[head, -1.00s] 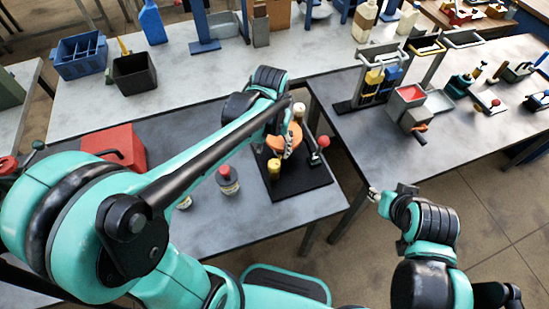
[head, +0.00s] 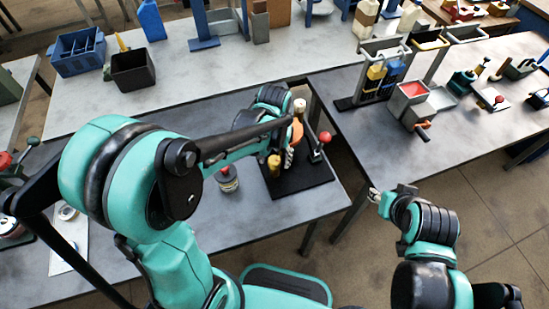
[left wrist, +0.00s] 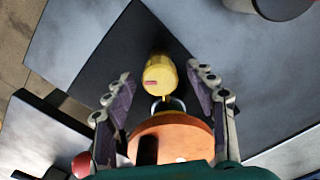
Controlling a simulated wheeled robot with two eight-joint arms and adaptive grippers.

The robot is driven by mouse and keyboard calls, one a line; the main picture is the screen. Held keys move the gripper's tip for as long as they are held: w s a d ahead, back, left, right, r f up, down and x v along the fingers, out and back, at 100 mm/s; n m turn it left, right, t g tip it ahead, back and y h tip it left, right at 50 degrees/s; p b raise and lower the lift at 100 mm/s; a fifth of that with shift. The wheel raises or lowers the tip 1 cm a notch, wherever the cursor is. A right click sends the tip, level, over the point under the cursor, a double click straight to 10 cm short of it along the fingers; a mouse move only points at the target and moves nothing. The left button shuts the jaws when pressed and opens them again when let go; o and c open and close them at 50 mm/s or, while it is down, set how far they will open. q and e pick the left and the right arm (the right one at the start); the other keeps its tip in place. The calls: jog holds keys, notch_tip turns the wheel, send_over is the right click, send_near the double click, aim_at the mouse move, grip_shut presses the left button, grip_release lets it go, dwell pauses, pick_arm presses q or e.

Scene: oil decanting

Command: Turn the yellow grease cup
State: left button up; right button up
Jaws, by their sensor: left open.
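The yellow grease cup (head: 274,165) stands on a black base plate (head: 300,183) on the grey table. In the left wrist view the cup (left wrist: 160,75) shows between and a little beyond my left gripper's spread fingers (left wrist: 166,92). Neither finger visibly touches it. An orange round part (left wrist: 170,138) lies just below the cup in that view; in the head view it (head: 297,132) is partly hidden by my left arm. My left gripper (head: 287,156) is open and empty, beside the cup. My right gripper (head: 381,194) is off the table's right edge; its jaws are too small to read.
A red-knobbed lever (head: 324,138) stands right of the cup on the plate. A hand-cranked device (head: 412,103) is on the right table. A gap separates the tables.

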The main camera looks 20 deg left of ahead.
pick_arm(q)
jog(key=c, duration=1.2)
jog(key=shift+o, duration=0.2)
jog(key=m, duration=0.4)
jog(key=shift+m, duration=2.3)
jog(key=o, duration=1.2)
jog(key=shift+c, duration=0.2)
